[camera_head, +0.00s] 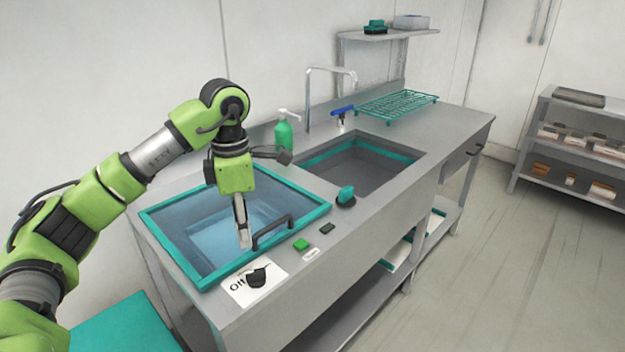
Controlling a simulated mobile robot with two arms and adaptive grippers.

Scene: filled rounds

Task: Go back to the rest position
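My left gripper (242,236) points down over the teal-rimmed basin (165,246) at the left end of the steel counter. Its fingers look close together, but seen from this side I cannot tell whether they are open or shut. No object shows between them. A black bar handle (273,232) stands at the basin's front right rim, just right of the fingertips; I cannot tell whether they touch. The basin's inside looks blue, like water or glass. My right gripper is not in view.
A sink (365,170) lies right of the basin, with a tap (331,71) behind. A green soap bottle (283,133), a teal knob (346,195), a green button (301,244) and a teal drying rack (397,105) are on the counter. Open floor (500,265) lies right.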

